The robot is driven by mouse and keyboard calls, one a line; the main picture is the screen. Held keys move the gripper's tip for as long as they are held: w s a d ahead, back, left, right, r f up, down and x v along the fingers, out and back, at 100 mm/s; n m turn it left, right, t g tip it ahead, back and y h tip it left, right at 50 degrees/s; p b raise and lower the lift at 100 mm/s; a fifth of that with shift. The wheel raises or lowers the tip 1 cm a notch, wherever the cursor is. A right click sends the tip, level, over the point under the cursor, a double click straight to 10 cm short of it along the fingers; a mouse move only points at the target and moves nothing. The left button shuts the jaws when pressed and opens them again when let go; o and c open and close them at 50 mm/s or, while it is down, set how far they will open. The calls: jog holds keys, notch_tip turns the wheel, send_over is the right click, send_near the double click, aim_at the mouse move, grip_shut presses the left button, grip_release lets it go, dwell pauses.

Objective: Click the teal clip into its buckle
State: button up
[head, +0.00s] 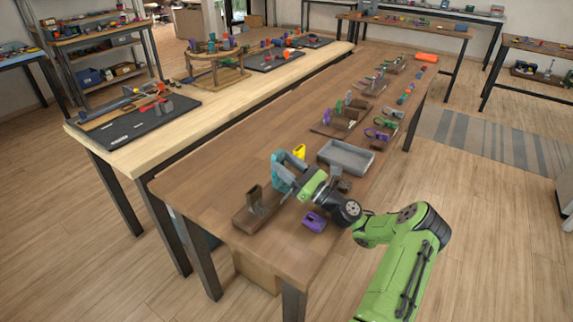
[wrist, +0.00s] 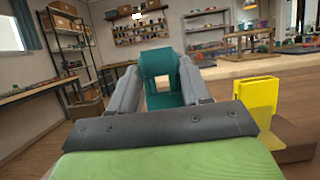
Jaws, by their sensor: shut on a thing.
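The teal clip (head: 283,171) is held at the end of my gripper (head: 295,184), above the near part of the brown table. In the wrist view the teal clip (wrist: 162,80) sits between the two grey fingers of my gripper (wrist: 158,88), which are shut on it. A small brown holder (head: 256,200) with an upright piece stands on the table to the left of the clip. I cannot tell which part is the teal clip's buckle.
A yellow piece (head: 299,152) stands just behind the clip; it also shows at right in the wrist view (wrist: 256,100). A grey tray (head: 346,157) lies to the right, and a purple piece (head: 314,222) lies near the front edge. The table's left part is clear.

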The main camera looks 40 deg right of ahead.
dwell(0.3)
jog(key=o, duration=1.5)
jog(key=shift+v, duration=3.05)
